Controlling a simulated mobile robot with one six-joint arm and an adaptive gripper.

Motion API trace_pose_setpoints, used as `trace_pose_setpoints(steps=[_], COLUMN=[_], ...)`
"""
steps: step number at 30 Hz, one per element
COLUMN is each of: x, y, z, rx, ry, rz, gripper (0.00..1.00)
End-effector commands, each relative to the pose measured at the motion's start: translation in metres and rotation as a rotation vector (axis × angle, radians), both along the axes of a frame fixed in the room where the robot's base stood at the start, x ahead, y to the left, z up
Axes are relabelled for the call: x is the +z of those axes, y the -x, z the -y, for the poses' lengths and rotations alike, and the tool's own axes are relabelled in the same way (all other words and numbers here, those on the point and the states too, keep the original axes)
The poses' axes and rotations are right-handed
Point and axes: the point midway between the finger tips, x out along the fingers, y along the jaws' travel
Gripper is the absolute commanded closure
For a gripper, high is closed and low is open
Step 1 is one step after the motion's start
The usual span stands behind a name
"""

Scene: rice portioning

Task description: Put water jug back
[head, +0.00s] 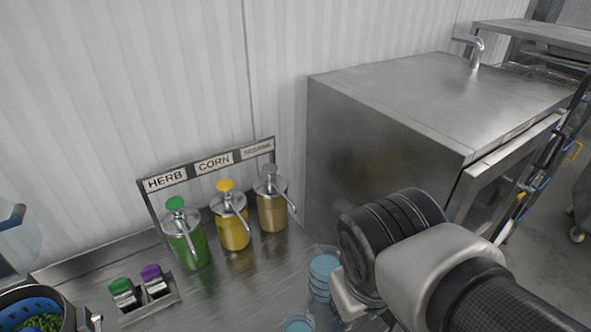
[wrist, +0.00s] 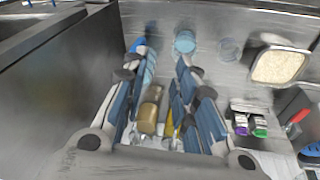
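I cannot pick out a water jug for certain. A clear, bluish vessel (head: 18,240) is cut off at the left edge of the head view; I cannot tell what it is. My gripper (wrist: 160,75) shows in the wrist view with its blue-padded fingers apart and nothing seen held between them. In the head view my arm hides the fingers. A clear container of stacked light-blue pieces (head: 322,275) stands beside my wrist, and part of it shows near the left fingertip in the wrist view (wrist: 149,68). Another light-blue item (head: 298,322) is at the bottom edge.
Green herb (head: 186,246), yellow corn (head: 233,232) and brown (head: 271,209) pump bottles stand by the wall. Green- and purple-capped containers (head: 140,294) sit in front. A large steel appliance (head: 400,100) blocks the right. A tray of rice (wrist: 280,67) shows in the wrist view.

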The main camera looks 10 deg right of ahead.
Motion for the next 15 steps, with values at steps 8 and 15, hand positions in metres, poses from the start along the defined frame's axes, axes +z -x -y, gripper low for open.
trace_pose_setpoints(steps=[8,15], x=[0.027,0.028], y=[0.009,0.009], z=[-0.015,-0.016], rx=[-0.101,-0.103], ry=[-0.145,-0.15], rz=[0.178,0.182], gripper=[0.74,0.74])
